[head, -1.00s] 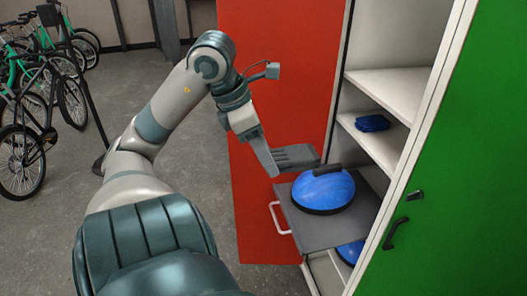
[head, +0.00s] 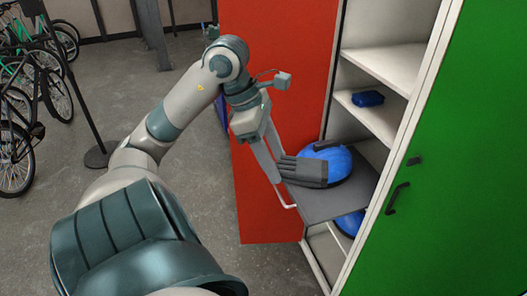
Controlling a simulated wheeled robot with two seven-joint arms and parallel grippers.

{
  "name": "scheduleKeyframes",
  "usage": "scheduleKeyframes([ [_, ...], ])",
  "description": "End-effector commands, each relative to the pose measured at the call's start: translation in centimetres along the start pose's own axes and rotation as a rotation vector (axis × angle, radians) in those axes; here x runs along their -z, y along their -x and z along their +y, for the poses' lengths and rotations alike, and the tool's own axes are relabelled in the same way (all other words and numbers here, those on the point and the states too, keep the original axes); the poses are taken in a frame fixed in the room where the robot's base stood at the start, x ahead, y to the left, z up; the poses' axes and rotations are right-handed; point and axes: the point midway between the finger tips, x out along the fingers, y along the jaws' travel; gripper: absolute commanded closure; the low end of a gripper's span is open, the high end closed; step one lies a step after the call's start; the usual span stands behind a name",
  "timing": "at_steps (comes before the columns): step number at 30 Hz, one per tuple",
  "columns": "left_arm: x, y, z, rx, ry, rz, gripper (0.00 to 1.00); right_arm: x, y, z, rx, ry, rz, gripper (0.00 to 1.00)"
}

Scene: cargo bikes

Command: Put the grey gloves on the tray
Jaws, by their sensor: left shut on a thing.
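The grey gloves (head: 303,173) are a dark, flat piece with finger-like ridges. My left gripper (head: 274,170) is shut on their left end and holds them level. In the head view they overlap the left part of a blue helmet-like dome (head: 340,162) and the far left part of the tray. The tray (head: 335,204) is a flat grey slab sticking out of the open cabinet, and the dome sits on it. I cannot tell whether the gloves touch the tray. My right gripper is out of view.
The open red door (head: 273,95) stands left of the tray, close to my left arm. The green door (head: 460,150) is on the right. A folded blue item (head: 367,98) lies on a shelf above. Another blue dome (head: 349,223) is below the tray. Bikes stand far left.

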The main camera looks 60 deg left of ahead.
Motion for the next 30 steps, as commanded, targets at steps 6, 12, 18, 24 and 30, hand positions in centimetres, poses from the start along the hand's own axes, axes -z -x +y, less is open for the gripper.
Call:
scheduleKeyframes([
  [6,-2.1,-2.3,-0.7,0.075,-0.182,-0.004,0.72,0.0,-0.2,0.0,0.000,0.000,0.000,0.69],
  [12,-5.1,-5.3,-1.9,0.182,-0.449,-0.009,0.72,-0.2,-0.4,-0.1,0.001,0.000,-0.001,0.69],
  [18,-8.1,-8.2,-3.5,0.295,-0.730,-0.010,0.72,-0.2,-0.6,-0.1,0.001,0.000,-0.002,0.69],
  [24,-10.8,-10.9,-5.3,0.409,-1.019,-0.008,0.72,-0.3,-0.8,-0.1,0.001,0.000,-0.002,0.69],
  [30,-13.2,-13.4,-7.2,0.527,-1.315,-0.006,0.72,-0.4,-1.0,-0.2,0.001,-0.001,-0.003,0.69],
])
